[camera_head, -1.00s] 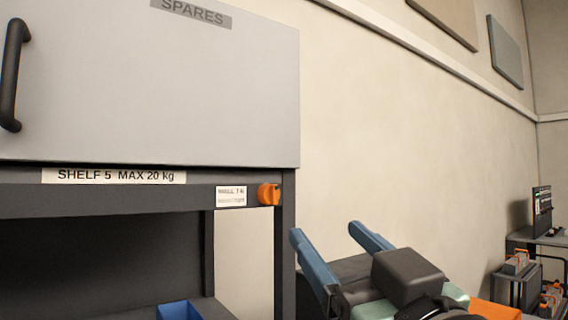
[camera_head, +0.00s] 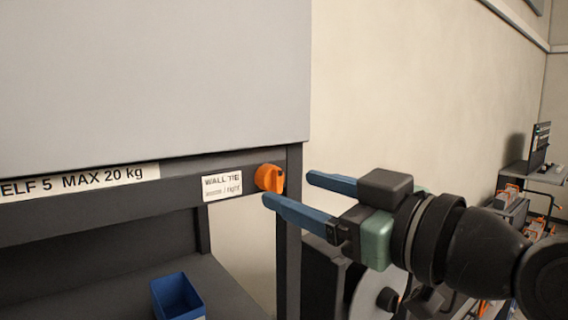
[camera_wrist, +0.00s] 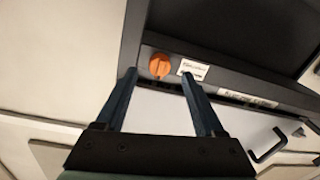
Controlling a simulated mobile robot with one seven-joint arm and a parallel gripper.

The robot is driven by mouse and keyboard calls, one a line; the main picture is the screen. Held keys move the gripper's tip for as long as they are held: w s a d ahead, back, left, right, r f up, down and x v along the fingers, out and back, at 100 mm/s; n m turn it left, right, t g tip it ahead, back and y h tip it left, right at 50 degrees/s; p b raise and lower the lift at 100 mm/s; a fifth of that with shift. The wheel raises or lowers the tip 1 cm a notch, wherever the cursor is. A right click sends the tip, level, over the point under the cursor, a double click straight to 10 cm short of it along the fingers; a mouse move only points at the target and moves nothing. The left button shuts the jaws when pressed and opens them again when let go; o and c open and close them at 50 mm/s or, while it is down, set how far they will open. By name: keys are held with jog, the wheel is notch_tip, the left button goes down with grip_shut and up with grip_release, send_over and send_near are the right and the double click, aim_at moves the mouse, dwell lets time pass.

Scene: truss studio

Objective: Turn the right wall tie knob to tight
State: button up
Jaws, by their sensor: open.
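The orange wall tie knob (camera_head: 269,178) sits on the dark shelf beam near its right end, beside a white label reading "WALL TIE" (camera_head: 222,187). My gripper (camera_head: 288,188) is open, its two blue fingers pointing left toward the knob and close to it in the head view. In the wrist view the knob (camera_wrist: 160,66) shows just beyond and between the open fingertips (camera_wrist: 159,76), nearer the left finger. Nothing is between the fingers, and I see no contact with the knob. The exact gap to the knob is hard to tell.
A grey cabinet door (camera_head: 150,75) is above the beam, with its handle (camera_wrist: 268,148) in the wrist view. The dark upright post (camera_head: 288,250) stands below the knob. A blue bin (camera_head: 177,297) is on the lower shelf. Carts (camera_head: 530,190) stand far right.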

aim_at(282, 183)
jog(key=shift+p+x, duration=0.6)
jog(key=shift+x, duration=1.3)
grip_shut()
